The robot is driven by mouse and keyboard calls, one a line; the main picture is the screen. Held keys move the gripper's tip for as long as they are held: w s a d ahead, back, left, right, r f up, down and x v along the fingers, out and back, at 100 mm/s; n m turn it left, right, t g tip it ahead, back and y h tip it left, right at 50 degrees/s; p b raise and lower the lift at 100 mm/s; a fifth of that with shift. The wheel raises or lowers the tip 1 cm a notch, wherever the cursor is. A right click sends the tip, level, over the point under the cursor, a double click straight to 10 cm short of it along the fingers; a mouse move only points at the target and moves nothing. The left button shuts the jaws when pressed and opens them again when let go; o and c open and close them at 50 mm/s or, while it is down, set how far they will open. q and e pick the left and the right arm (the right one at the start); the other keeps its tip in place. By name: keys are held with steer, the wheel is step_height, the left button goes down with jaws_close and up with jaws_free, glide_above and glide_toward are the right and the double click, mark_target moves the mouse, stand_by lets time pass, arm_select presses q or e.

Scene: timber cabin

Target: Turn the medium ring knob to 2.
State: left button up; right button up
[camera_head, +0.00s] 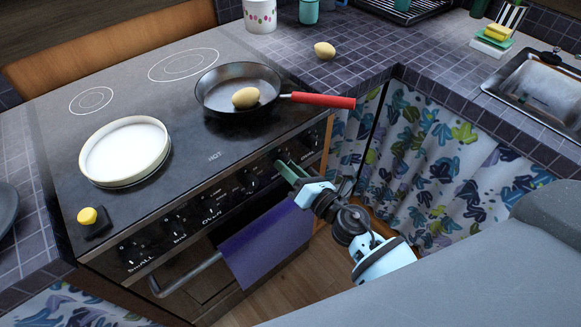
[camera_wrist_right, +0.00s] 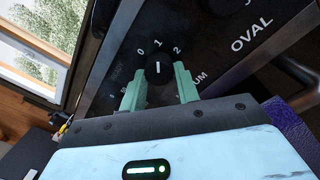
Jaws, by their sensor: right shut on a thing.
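The medium ring knob (camera_wrist_right: 158,71) is a black round knob with a white pointer line, on the dark stove front in the right wrist view. Numbers 0, 1 and 2 are printed around it, and its pointer stands at about 1. Below it the label is partly covered, with "UM" showing. My right gripper (camera_wrist_right: 159,82) has its green fingers on either side of the knob and is shut on it. In the head view the right gripper (camera_head: 285,168) reaches the stove front and mostly hides this knob. My left gripper is not in view.
Other knobs, such as the oval one (camera_wrist_right: 226,5), sit along the panel. A purple towel (camera_head: 270,240) hangs on the oven handle (camera_head: 185,278) below. On the stovetop are a pan with a red handle (camera_head: 318,100) and a white round dish (camera_head: 125,150).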

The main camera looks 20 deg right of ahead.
steer(key=m, duration=0.4)
steer(key=shift+r+m+p, duration=0.15)
steer(key=shift+m+p, duration=0.2)
steer(key=shift+m, duration=0.05)
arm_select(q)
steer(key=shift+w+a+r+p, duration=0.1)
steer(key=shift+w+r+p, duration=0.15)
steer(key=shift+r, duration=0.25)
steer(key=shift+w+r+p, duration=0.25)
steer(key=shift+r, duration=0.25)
arm_select(e)
steer(key=m, duration=0.5)
steer(key=shift+t+h, duration=0.3)
steer(key=shift+h, duration=0.1)
steer(key=o, duration=1)
steer(key=shift+c, duration=0.2)
